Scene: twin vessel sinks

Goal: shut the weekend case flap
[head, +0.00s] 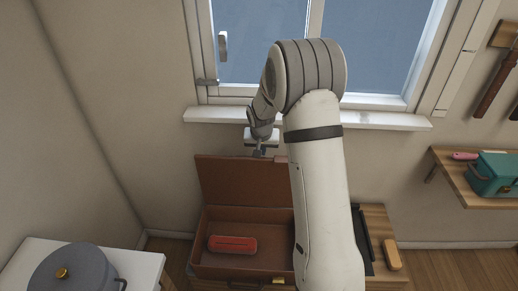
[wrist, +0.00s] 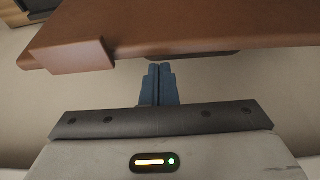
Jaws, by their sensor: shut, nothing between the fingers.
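The brown weekend case (head: 235,274) stands open on a wooden surface below the window. Its flap (head: 228,183) is raised upright at the back. My gripper (head: 260,153) is at the flap's top edge, on the window side. In the wrist view my gripper (wrist: 159,68) has its blue fingers together and empty. The flap (wrist: 220,22) spans the top of that view, with a squared brown tab (wrist: 72,57) on its edge. The fingertips are close to that edge; I cannot tell whether they touch it. My arm hides the case's right side.
A red object (head: 232,244) lies inside the case. A grey lidded pot (head: 72,272) stands on a white surface at left. The window sill (head: 385,121) is behind. A shelf (head: 455,172) with a teal box (head: 495,175) is at right.

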